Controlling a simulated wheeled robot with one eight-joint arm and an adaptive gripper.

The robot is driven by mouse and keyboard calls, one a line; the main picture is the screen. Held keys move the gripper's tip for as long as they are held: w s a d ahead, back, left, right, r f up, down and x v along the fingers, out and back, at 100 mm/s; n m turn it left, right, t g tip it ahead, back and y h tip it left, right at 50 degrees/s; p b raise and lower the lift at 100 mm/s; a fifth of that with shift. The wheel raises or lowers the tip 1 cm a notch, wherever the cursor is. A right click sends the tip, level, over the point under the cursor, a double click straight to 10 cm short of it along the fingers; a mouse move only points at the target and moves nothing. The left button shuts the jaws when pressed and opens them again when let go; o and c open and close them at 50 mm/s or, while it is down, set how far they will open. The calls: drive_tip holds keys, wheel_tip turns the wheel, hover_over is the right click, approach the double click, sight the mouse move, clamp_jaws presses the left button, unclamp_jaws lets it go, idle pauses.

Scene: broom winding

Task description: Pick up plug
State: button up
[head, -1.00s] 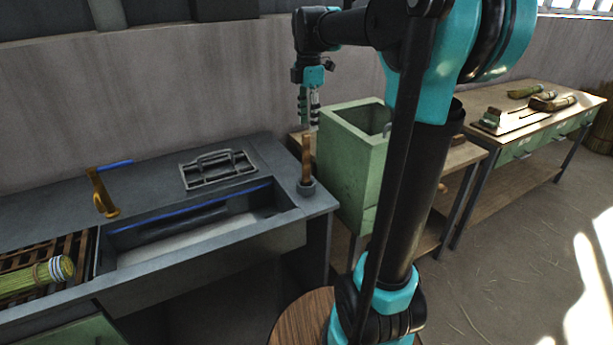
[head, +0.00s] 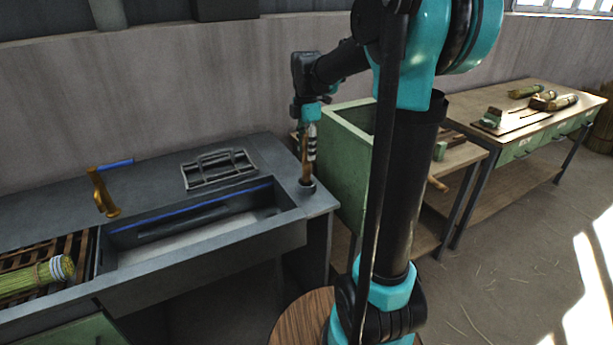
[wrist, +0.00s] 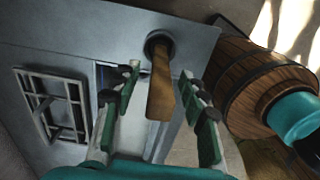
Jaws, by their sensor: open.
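The plug appears to be the upright wooden handle (head: 304,160) standing in a dark round collar at the right end of the grey sink counter. In the wrist view the wooden handle (wrist: 161,85) rises from the dark collar toward the camera. My gripper (head: 307,150) is at the handle, pointing down. In the wrist view my gripper (wrist: 158,90) is open, with one green-padded finger on each side of the handle. Gaps show between the handle and both fingers. In the head view the gripper partly overlaps the handle.
A green bin (head: 362,150) stands close on the right. A wooden barrel (wrist: 255,85) shows in the wrist view.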

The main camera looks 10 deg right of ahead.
clamp_jaws()
idle(0.6)
